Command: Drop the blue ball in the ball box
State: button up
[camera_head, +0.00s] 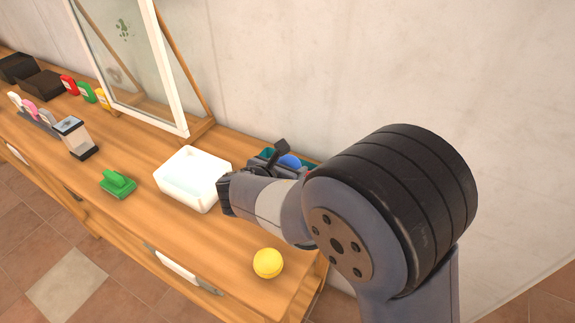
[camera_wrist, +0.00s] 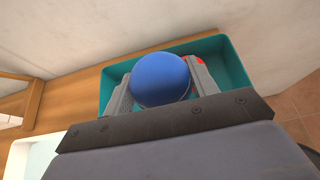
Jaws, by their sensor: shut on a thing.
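The blue ball (camera_wrist: 160,80) is between the two fingers of my gripper (camera_wrist: 160,90) in the wrist view, and my gripper is shut on it. In the head view the ball (camera_head: 289,161) shows only in part behind my gripper (camera_head: 280,165). The teal ball box (camera_wrist: 236,62) is open-topped and lies behind and below the ball in the wrist view. The ball overlaps the box opening there; its height over the box is hard to tell. In the head view my arm hides most of the box (camera_head: 309,164).
A white tub (camera_head: 192,202) stands left of my gripper. A yellow ball (camera_head: 268,263) lies near the front edge of the wooden counter (camera_head: 140,225). The wall is close behind.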

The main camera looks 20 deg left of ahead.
aim_at(288, 160)
jog(key=o, duration=1.2)
jog(key=shift+c, duration=0.2)
jog(key=v, duration=1.1)
jog(key=shift+w, duration=0.1)
jog(key=x, duration=1.1)
jog(key=shift+r, duration=0.15)
notch_tip(288, 160, up, 4)
jog(key=p, duration=0.3)
jog(key=shift+f, duration=0.2)
jog(key=shift+r+p, duration=0.9)
